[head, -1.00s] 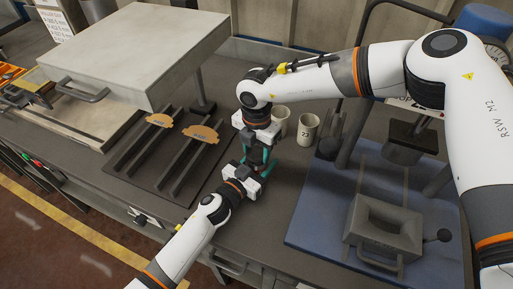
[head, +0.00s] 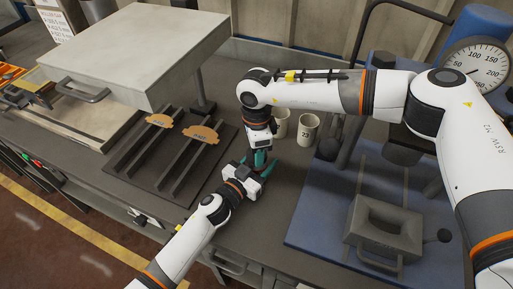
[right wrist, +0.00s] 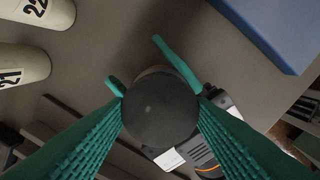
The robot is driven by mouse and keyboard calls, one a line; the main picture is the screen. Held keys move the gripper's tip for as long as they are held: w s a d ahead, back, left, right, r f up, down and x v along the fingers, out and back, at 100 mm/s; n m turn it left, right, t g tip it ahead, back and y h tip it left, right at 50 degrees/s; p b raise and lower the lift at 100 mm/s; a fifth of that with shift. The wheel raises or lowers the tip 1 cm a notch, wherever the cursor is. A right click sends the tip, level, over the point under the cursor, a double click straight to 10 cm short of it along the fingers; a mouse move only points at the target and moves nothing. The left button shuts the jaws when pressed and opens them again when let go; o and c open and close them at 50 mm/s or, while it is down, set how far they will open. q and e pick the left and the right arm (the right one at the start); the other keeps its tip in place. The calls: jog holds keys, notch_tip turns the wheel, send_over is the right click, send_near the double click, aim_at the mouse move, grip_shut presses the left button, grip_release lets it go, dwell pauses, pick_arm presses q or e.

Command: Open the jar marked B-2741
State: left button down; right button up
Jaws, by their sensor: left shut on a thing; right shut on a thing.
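The jar shows mainly as a dark round lid (right wrist: 160,107) in the right wrist view. A little brownish body shows behind its edge, and I cannot see the marking. My right gripper (head: 267,150) is above the jar, its teal ribbed fingers on opposite sides of the lid, shut on it. My left gripper (head: 257,162) comes in low from the front left. Its teal fingers lie on either side of the jar body below the lid, shut on it. In the head view the grippers mostly hide the jar.
A cream pot marked 23 (head: 308,129) and another cream pot (head: 281,122) stand close behind. A rack with two brown-topped brake shoes (head: 201,134) lies to the left, beside a big grey box (head: 140,50). A blue press base (head: 330,215) is at right.

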jog(key=n, duration=0.4)
jog(key=shift+n, duration=0.4)
jog(key=n, duration=1.3)
jog(key=shift+n, duration=0.4)
jog(key=n, duration=0.5)
jog(key=shift+r+n, duration=0.1)
jog(key=shift+n, duration=0.3)
jog(key=shift+r, duration=0.15)
jog(key=shift+r, duration=0.95)
